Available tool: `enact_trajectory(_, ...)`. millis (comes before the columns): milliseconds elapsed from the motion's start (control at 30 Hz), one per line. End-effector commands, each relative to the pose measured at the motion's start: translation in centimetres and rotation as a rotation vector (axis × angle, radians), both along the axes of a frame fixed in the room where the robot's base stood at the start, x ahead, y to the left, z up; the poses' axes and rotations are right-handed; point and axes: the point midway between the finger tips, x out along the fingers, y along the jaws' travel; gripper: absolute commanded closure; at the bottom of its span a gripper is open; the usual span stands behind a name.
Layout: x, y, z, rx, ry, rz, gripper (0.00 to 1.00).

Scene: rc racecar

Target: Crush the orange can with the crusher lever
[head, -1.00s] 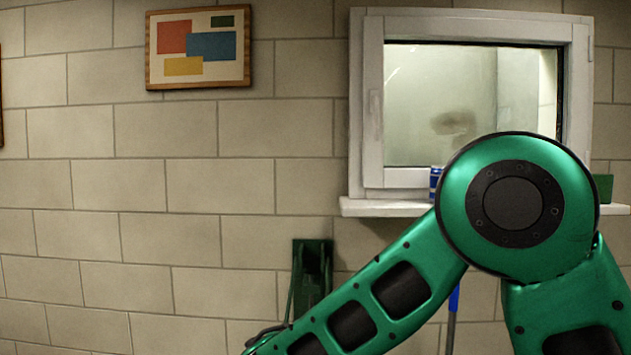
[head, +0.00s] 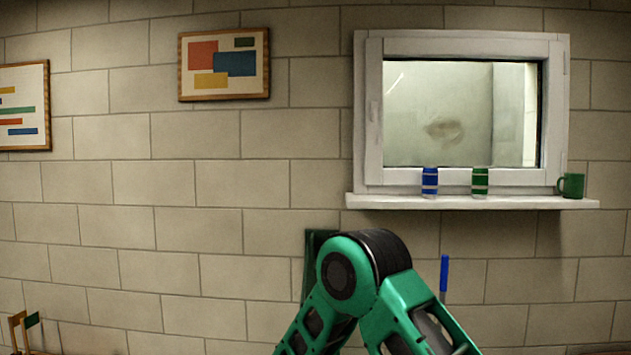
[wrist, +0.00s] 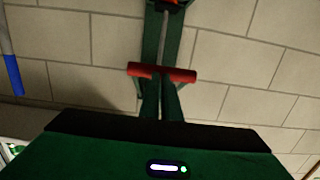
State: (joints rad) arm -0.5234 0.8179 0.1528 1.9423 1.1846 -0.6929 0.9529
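The can crusher (head: 309,265) is a dark green, upright device on the wall, mostly hidden behind my arm in the head view. In the wrist view, the crusher (wrist: 151,45) shows two long green rails. Its lever has a red crossbar handle (wrist: 162,72), just beyond my gripper. A small orange-red and black part shows at the top edge of that view; I cannot tell whether it is the orange can. My gripper (wrist: 160,125) shows as a green body with a black front edge and a small light. Its fingers are not visible, and I see nothing held.
A blue can (head: 430,182), a green can (head: 480,182) and a green mug (head: 572,186) stand on the window sill (head: 470,202). A blue-handled pole (head: 444,273) is right of the crusher, also in the wrist view (wrist: 13,76).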

Motion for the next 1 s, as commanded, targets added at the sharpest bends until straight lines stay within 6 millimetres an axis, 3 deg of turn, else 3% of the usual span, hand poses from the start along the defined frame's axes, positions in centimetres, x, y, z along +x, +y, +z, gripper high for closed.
enact_trajectory(33, 0.8, -0.8, -1.1, 0.002, 0.008, -0.01, 1.0)
enact_trajectory(300, 1.9, -1.7, -1.9, -0.004, 0.006, -0.02, 1.0)
enact_trajectory(833, 2.2, -2.9, -2.0, -0.002, 0.006, -0.029, 1.0)
enact_trajectory(1000, 1.7, -2.7, -1.2, -0.002, 0.002, -0.028, 1.0)
